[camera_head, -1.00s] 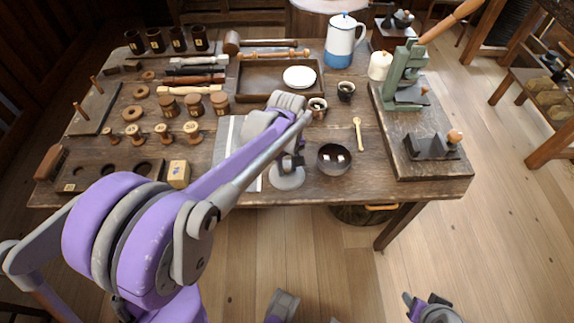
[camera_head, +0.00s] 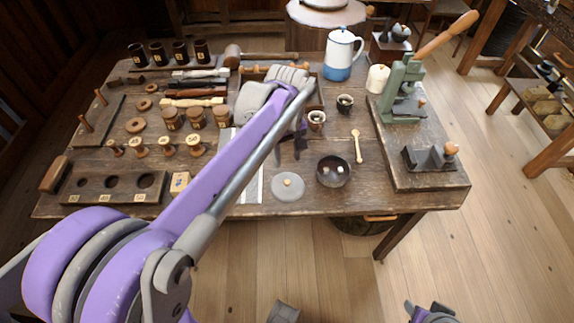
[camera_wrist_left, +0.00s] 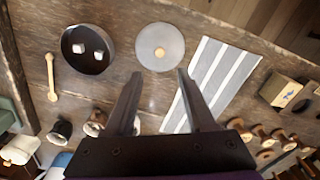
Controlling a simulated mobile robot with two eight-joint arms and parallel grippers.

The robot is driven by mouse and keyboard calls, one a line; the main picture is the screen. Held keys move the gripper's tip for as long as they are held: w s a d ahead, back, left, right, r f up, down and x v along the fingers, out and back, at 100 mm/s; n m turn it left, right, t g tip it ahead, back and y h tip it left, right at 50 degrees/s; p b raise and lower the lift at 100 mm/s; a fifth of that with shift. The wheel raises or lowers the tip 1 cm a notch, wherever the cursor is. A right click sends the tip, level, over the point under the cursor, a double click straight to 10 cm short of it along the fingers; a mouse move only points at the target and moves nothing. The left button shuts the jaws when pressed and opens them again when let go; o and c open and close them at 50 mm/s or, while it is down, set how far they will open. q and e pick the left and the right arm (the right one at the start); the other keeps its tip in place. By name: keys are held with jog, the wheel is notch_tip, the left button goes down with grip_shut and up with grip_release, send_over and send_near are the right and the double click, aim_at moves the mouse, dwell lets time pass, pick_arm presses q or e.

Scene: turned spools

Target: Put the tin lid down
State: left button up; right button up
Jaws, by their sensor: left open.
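The tin lid (camera_head: 290,193) is a flat grey disc with a small wooden knob. It lies flat on the table near the front edge, left of a dark bowl (camera_head: 334,171) holding two small white pieces. In the left wrist view the lid (camera_wrist_left: 150,60) is ahead of the fingertips, with the bowl (camera_wrist_left: 98,62) beside it. My left gripper (camera_head: 288,153) is open and empty, behind the lid and apart from it. It also shows in the left wrist view (camera_wrist_left: 160,76), with nothing between its fingers. Part of my right arm's end (camera_head: 430,312) shows at the bottom edge; its jaws are unclear.
A striped cloth (camera_wrist_left: 212,80) lies next to the lid. A green press (camera_head: 405,90) stands on a board at right. Several spools and a holed rack (camera_head: 125,197) fill the left.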

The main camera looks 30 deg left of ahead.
pick_arm(q)
jog(key=s+d+f+m+t, duration=0.2)
jog(key=s+m, duration=0.3)
jog(key=s, duration=0.3)
jog(key=s+d+f+m+t, duration=0.3)
jog(key=s+d+f+m, duration=0.1)
jog(key=s, duration=0.5)
jog(key=shift+s+d+f+m, duration=0.2)
jog(key=shift+d+f+m, duration=0.3)
jog(key=shift+m, duration=0.4)
jog(key=shift+a, duration=0.1)
